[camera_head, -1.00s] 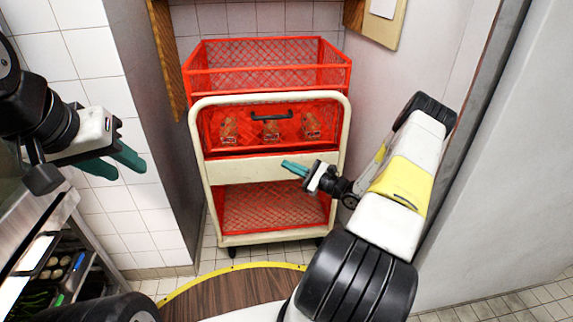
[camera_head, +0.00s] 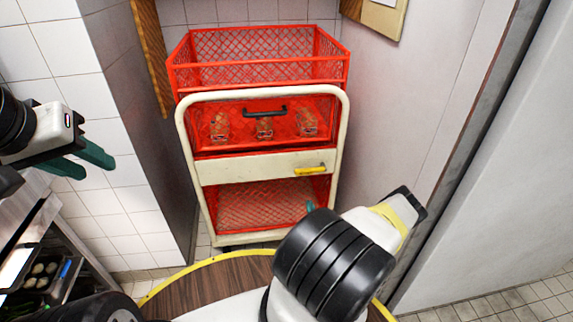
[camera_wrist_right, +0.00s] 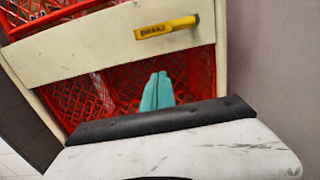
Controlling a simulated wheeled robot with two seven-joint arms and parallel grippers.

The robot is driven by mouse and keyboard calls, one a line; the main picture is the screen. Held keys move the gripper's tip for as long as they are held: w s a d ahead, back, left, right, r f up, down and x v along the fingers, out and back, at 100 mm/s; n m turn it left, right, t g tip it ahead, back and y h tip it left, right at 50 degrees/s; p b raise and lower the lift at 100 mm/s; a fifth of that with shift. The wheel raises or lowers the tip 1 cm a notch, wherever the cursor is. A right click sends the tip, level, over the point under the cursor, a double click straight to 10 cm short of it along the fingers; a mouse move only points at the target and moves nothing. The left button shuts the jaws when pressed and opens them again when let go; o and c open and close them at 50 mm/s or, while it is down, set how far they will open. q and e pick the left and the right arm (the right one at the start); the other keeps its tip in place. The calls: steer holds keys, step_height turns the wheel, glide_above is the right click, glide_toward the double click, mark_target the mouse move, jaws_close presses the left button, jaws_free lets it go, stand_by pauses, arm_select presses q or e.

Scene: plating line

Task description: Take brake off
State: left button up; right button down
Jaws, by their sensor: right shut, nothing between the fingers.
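The brake is a yellow lever (camera_head: 310,170) on the cream front panel of a red crate trolley (camera_head: 250,173). It lies nearly level. In the right wrist view the yellow lever (camera_wrist_right: 167,28) bears the word BRAKE, and the cream panel (camera_wrist_right: 110,45) shows around it. My right gripper (camera_head: 311,206) is mostly hidden behind my own arm. Its teal fingers (camera_wrist_right: 158,90) are shut and empty, below the lever and apart from it, before the lower red mesh. My left gripper (camera_head: 85,162) is at the left edge, its two teal fingers apart and empty, far from the trolley.
The trolley stands in a niche between a tiled wall (camera_head: 105,140) and a plain wall (camera_head: 400,110). A black handle (camera_head: 264,111) is on its middle crate, with several wrapped items behind the mesh. A steel rack (camera_head: 60,262) stands at lower left.

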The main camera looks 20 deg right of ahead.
mark_target(309, 169)
steer(key=w+d+r, duration=0.2)
steer(key=w+r, duration=0.2)
steer(key=w, duration=0.6)
steer(key=shift+w+d+r, duration=0.2)
steer(key=shift+w+r, duration=0.05)
steer(key=shift+s, duration=0.1)
stand_by(0.3)
